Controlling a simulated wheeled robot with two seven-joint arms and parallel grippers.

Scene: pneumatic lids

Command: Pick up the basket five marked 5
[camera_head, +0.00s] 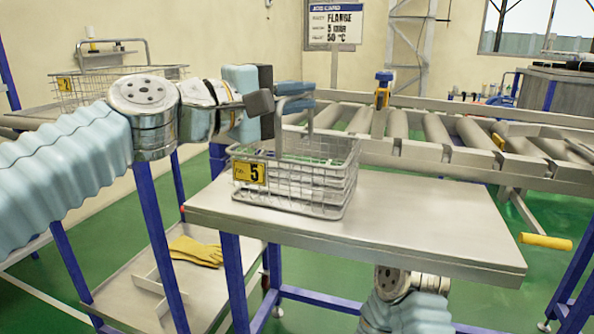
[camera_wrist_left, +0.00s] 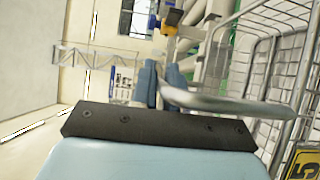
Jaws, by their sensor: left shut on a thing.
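The wire basket marked 5 (camera_head: 325,190) stands on the metal table, with a yellow tag (camera_head: 249,172) reading 5 on its left front. In the left wrist view the blue fingers (camera_wrist_left: 160,88) close at the end of the grey handle (camera_wrist_left: 235,106). The basket's wire side (camera_wrist_left: 275,65) and part of its tag (camera_wrist_left: 304,163) show at the right there. Whether the basket is lifted at all, I cannot tell. My right gripper is out of view; part of my right arm shows below the tabletop.
The tabletop (camera_head: 430,220) is clear right of the basket. A roller conveyor (camera_head: 440,130) runs behind it. Another tagged wire basket (camera_head: 110,88) stands at the back left. Yellow gloves (camera_head: 196,251) lie on a low shelf. A job card sign (camera_head: 335,25) stands behind.

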